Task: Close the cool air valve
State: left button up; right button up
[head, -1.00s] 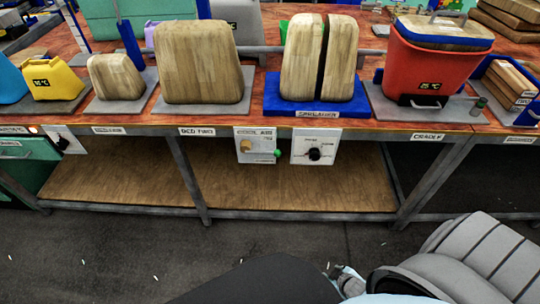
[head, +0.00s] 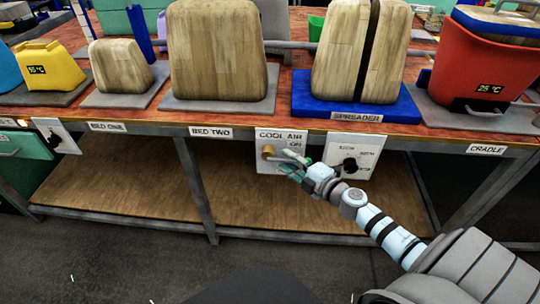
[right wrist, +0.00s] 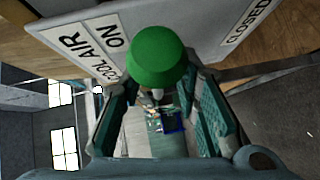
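The cool air panel (head: 265,164) is a white plate on the table's front edge, labelled COOL AIR and ON. Its valve has a brass-coloured hub (head: 268,151). A round green knob (right wrist: 157,60) shows large in the right wrist view, in front of the panel (right wrist: 190,25), where the words ON and CLOSED are readable. My right gripper (head: 291,163) is at the panel, just right of the hub, and hides part of the valve. In the right wrist view its teal-padded fingers (right wrist: 163,98) are apart, one on each side of the knob, with visible gaps. My left gripper is not in view.
A second white panel with a black dial (head: 350,165) is close to the right of my right gripper. Above are the blue spreader base (head: 345,117) and the red cradle container (head: 480,75). A wooden lower shelf (head: 250,205) lies below.

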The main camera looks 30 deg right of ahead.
jog(key=shift+w+d, duration=0.1)
jog(key=shift+w, duration=0.05)
jog(key=shift+r, duration=0.1)
jog(key=shift+c, duration=0.6)
jog(key=shift+w+a, duration=0.1)
jog(key=shift+a, duration=0.15)
grip_shut()
